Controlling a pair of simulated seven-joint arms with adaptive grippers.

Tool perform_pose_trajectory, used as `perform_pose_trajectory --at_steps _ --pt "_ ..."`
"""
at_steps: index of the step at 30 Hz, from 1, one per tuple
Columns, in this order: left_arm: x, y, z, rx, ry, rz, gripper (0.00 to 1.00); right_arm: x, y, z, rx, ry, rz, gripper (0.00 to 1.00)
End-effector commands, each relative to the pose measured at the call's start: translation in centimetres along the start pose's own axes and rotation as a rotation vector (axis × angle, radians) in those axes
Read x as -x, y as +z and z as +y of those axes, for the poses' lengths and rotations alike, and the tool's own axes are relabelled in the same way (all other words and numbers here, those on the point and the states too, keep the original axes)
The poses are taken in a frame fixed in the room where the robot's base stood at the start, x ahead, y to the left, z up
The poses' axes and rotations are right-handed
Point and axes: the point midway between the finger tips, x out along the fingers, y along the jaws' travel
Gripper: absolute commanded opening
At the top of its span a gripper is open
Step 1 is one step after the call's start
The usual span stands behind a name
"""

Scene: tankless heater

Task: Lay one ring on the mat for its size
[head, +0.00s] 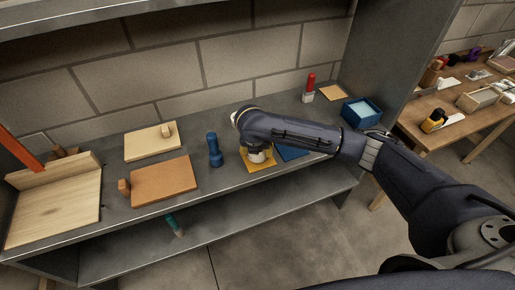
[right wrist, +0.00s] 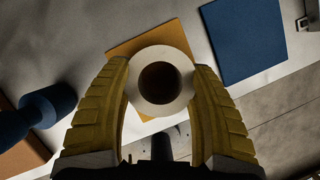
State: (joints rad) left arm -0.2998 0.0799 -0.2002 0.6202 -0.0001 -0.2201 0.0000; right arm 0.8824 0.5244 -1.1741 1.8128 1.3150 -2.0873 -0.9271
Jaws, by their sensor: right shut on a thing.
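My right gripper (head: 259,160) is over the yellow mat (head: 248,165) on the grey shelf. In the right wrist view its two yellow fingers (right wrist: 161,88) are shut on a pale ring (right wrist: 139,92), one on each side of it. The yellow mat (right wrist: 152,36) shows behind the ring there; I cannot tell whether the ring touches it. The blue mat (head: 290,153) lies just right of the yellow one, partly hidden by my arm, and shows clear and bare in the wrist view (right wrist: 243,38). My left gripper is not in view.
A dark blue dumbbell-shaped piece (head: 214,150) stands left of the yellow mat. Beyond it are an orange-brown board (head: 165,182) and a pale board (head: 145,145). A blue bin (head: 361,112) and a red-handled brush (head: 309,88) stand to the right.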

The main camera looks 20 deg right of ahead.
Motion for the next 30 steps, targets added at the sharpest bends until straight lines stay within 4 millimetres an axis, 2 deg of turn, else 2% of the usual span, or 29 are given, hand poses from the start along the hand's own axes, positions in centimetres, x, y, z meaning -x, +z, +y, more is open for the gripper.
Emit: perform_pose_trajectory --at_steps 30 --pt "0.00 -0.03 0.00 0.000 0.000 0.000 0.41 -0.71 -0.31 0.00 -0.001 0.000 0.001 0.29"
